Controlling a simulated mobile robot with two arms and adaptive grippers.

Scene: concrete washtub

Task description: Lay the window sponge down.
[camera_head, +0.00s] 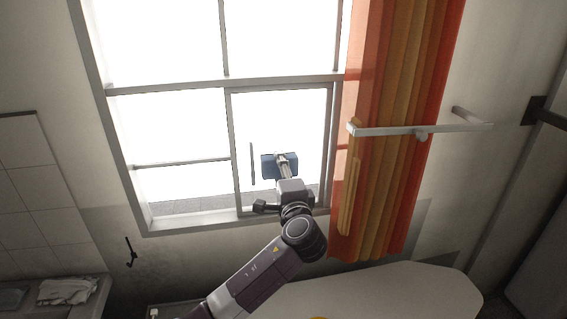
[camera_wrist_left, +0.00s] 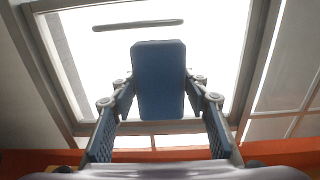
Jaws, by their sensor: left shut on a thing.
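The window sponge (camera_head: 268,166) is a dark blue rounded block, seen in front of the lower right window pane. My left gripper (camera_head: 284,172) reaches up to it from below and is shut on it. In the left wrist view the sponge (camera_wrist_left: 159,80) stands between the two blue-padded fingertips (camera_wrist_left: 159,92), with the bright pane behind it. I cannot tell whether the sponge touches the glass. My right gripper is in neither view.
A dark window handle (camera_head: 252,163) is just left of the sponge. An orange curtain (camera_head: 395,130) and a metal rail (camera_head: 420,129) are to the right. Below is a pale rounded surface (camera_head: 400,290). A folded white cloth (camera_head: 68,290) lies on a ledge at lower left.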

